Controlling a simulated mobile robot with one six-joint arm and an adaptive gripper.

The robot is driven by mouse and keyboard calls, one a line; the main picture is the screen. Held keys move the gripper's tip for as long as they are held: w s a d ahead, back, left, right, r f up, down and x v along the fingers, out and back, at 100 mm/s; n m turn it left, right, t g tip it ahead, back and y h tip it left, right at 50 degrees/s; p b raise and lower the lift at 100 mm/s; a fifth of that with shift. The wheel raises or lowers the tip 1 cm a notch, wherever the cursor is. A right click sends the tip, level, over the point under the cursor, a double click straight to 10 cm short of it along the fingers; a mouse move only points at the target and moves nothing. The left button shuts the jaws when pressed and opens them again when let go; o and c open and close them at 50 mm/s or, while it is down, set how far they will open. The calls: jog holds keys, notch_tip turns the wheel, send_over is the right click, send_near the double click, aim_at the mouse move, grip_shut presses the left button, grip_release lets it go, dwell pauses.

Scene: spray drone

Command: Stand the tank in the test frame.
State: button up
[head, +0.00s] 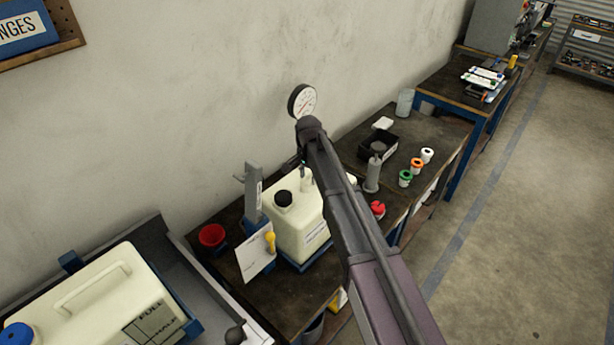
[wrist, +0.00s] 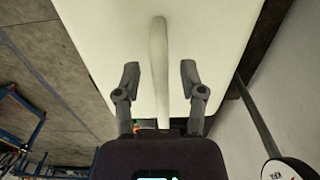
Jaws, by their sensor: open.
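A cream tank with a black cap (head: 288,222) stands upright on the bench in a blue-based frame (head: 262,250), with a grey upright, a white card and a yellow lever beside it. A round dial gauge (head: 302,100) shows above, near the end of my arm; it also shows at the lower right of the wrist view (wrist: 290,170). In the wrist view a cream tank (wrist: 220,45) lies below my gripper (wrist: 159,80). My gripper is open, one finger on each side of the handle (wrist: 159,65), with gaps. In the head view my arm hides part of the tank.
A second cream tank (head: 95,290) with a blue cap sits at the lower left. A red cup (head: 212,238) stands left of the frame. Along the bench are a black bin (head: 378,148), a grey cylinder (head: 373,175) and several coloured caps. The floor at right is clear.

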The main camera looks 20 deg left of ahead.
jog(key=shift+r, duration=0.2)
notch_tip(320, 180, up, 12)
jog(key=p, duration=1.2)
jog(key=shift+f, duration=0.2)
dwell(0.8)
jog(key=s+d+n, duration=0.1)
jog(key=s+d, duration=0.1)
jog(key=d, duration=1)
jog(key=s+d+n, duration=0.1)
jog(key=s+d, duration=0.2)
jog(key=d, duration=0.9)
jog(key=s+d+n, duration=0.1)
jog(key=s+d, duration=0.5)
jog(key=d, duration=0.3)
jog(key=s+d+n, duration=0.1)
jog(key=s+d, duration=0.5)
jog(key=d, duration=0.4)
jog(key=shift+n, duration=0.3)
